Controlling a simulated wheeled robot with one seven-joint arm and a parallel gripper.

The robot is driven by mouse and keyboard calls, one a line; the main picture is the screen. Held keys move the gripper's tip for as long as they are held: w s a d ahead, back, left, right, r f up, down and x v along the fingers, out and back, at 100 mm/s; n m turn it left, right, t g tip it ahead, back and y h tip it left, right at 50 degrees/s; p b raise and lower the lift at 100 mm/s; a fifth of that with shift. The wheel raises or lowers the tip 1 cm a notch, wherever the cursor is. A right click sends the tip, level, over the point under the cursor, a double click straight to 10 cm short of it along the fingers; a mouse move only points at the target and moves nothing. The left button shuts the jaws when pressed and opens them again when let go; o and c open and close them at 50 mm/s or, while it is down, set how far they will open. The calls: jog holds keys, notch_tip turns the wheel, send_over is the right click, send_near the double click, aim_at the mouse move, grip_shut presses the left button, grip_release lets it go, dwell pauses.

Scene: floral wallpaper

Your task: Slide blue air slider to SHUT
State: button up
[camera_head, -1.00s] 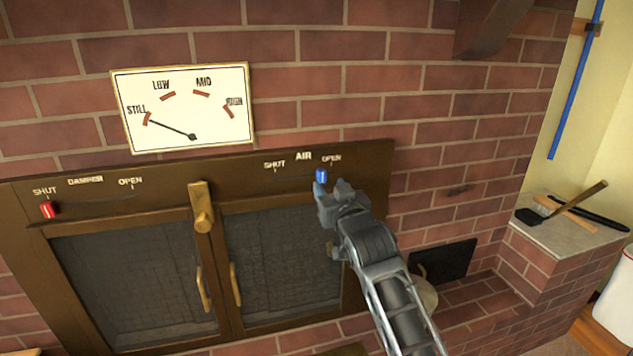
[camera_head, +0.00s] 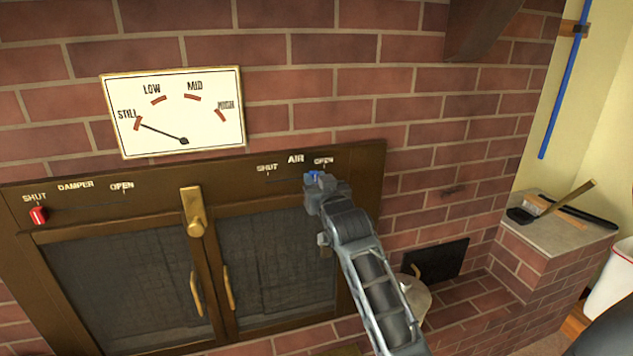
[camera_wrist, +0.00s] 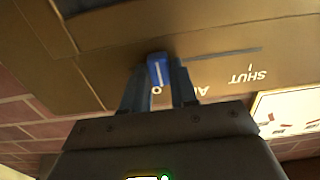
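The blue air slider (camera_head: 314,175) sits near the OPEN end of the AIR track on the brown stove front, mostly hidden behind my gripper (camera_head: 320,184) in the head view. In the wrist view the blue slider (camera_wrist: 156,70) stands between the two fingertips of my gripper (camera_wrist: 159,78). One finger is on each side of it, with a small gap appearing at each side. The gripper looks open around the slider. The SHUT mark (camera_wrist: 248,77) is at the right in the wrist view, along the dark slot from the slider.
A red damper slider (camera_head: 38,215) is at the SHUT end on the left. A brass latch (camera_head: 194,211) and door handles stick out below. The gauge (camera_head: 172,112) above points to STILL. A brick ledge (camera_head: 555,232) holds tools at the right.

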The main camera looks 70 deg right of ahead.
aim_at(266, 181)
grip_shut()
jog(key=w+a+b, duration=0.3)
jog(key=w, duration=0.1)
jog(key=w+a+b, duration=0.3)
jog(key=w+a, duration=0.1)
jog(key=shift+w+f, duration=0.1)
jog(key=shift+w, duration=0.05)
jog(key=shift+w+a, duration=0.25)
jog(key=shift+o, duration=0.7)
grip_release()
jog(key=shift+a, duration=0.1)
jog(key=o, duration=0.3)
